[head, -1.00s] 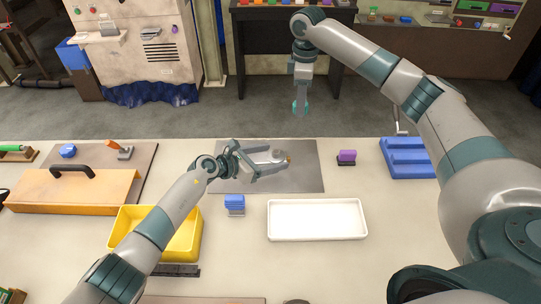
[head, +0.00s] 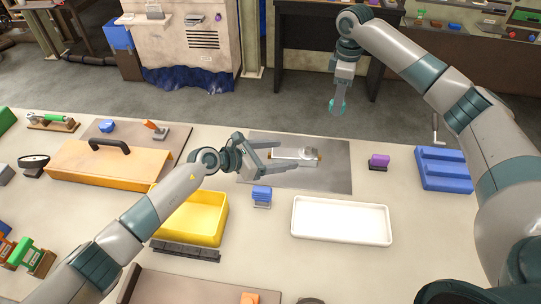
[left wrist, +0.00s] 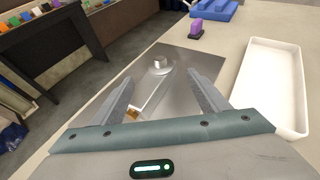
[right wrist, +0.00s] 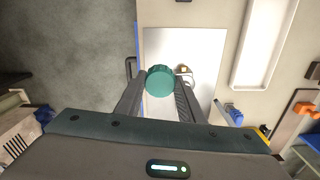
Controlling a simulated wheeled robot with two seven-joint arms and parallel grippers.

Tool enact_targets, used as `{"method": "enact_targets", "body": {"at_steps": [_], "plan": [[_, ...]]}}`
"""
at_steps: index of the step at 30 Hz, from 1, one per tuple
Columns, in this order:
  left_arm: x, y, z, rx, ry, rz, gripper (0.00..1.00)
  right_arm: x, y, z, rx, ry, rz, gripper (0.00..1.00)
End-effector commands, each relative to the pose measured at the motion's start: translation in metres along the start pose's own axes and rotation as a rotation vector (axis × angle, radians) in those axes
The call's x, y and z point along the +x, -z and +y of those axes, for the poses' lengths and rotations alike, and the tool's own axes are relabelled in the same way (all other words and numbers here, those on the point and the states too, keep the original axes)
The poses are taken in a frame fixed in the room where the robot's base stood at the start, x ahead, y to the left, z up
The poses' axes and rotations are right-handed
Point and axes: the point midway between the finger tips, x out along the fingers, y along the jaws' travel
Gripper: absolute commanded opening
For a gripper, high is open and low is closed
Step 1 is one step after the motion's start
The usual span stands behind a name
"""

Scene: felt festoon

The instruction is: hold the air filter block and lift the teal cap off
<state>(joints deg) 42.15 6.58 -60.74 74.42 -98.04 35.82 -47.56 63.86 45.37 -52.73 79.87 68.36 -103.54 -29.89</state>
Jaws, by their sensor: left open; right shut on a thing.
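The air filter block (head: 297,153) is a silvery body with a round neck on top, lying on the grey metal plate (head: 335,178). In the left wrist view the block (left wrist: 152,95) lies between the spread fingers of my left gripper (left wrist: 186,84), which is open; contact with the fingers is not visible. My left gripper also shows in the head view (head: 280,156). The ridged teal cap (right wrist: 160,80) is clamped by my right gripper (right wrist: 160,86). In the head view, my right gripper (head: 338,107) holds the cap high, clear of the block.
A white tray (head: 342,239) and a yellow bin (head: 187,238) stand at the table's near side. A small blue item (head: 261,195) sits close to the left gripper. A purple item (head: 378,162) and a blue rack (head: 445,184) stand to the right.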

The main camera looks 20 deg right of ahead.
Motion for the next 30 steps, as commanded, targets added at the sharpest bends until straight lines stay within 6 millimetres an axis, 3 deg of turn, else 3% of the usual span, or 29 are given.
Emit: {"method": "enact_targets", "body": {"at_steps": [3, 9, 30], "plan": [[-0.017, 0.001, 0.000, 0.001, 0.001, 0.002, 0.68, 0.000, 0.000, 0.000, 0.000, 0.000, 0.000, 0.10], [-0.032, 0.002, -0.001, 0.000, 0.002, 0.004, 0.68, 0.000, 0.000, 0.000, 0.000, 0.000, 0.000, 0.10], [-0.034, -0.001, -0.001, -0.001, 0.002, 0.003, 0.68, -0.003, 0.000, 0.000, 0.000, 0.000, 0.000, 0.10]]}}
